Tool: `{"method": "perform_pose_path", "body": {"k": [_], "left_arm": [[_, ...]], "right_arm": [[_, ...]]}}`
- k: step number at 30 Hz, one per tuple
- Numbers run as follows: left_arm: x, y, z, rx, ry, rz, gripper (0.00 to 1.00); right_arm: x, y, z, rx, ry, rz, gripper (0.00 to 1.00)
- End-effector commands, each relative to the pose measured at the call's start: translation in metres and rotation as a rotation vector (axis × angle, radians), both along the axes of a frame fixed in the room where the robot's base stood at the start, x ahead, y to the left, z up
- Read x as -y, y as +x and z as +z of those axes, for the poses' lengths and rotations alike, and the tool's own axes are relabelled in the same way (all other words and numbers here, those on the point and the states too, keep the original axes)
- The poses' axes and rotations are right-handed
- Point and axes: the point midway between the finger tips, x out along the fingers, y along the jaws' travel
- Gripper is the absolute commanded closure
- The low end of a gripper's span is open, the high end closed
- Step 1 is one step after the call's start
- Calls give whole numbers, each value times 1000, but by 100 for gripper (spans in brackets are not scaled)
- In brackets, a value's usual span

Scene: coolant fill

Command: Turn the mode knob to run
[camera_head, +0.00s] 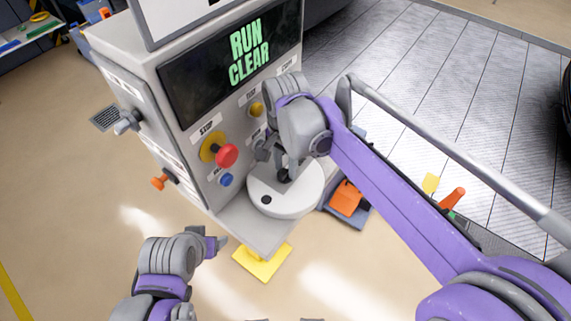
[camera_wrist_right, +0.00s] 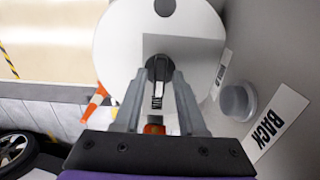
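The grey control cabinet (camera_head: 185,110) has a screen (camera_head: 235,60) reading RUN CLEAR. No label that I can read marks the mode knob. A grey knob (camera_head: 127,122) sticks out of the cabinet's left side. A white round disc (camera_head: 265,199) sits at the cabinet's foot with a dark upright piece on it. My right gripper (camera_head: 276,158) points down over this disc. In the right wrist view its fingers (camera_wrist_right: 159,72) stand apart on either side of the dark piece (camera_wrist_right: 158,66); contact is unclear. My left gripper (camera_head: 217,242) is low in front, its fingers seen edge-on.
The cabinet front carries a red STOP button (camera_head: 227,155), a blue button (camera_head: 227,180) and a yellow button (camera_head: 256,110). An orange-handled valve (camera_head: 160,182) juts out at the left. A yellow block (camera_head: 262,262) lies on the floor below.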

Motion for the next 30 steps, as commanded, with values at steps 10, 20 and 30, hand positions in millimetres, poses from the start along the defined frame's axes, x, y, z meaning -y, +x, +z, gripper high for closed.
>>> {"method": "perform_pose_path", "body": {"k": [10, 20, 30], "left_arm": [[0, 0, 0, 0, 0, 0, 29], [0, 2, 5, 3, 0, 0, 29], [0, 3, 10, 6, 0, 0, 29]], "right_arm": [[0, 0, 1, 0, 0, 1, 51], [0, 0, 54, 0, 0, 1, 51], [0, 0, 104, 0, 0, 0, 51]]}}
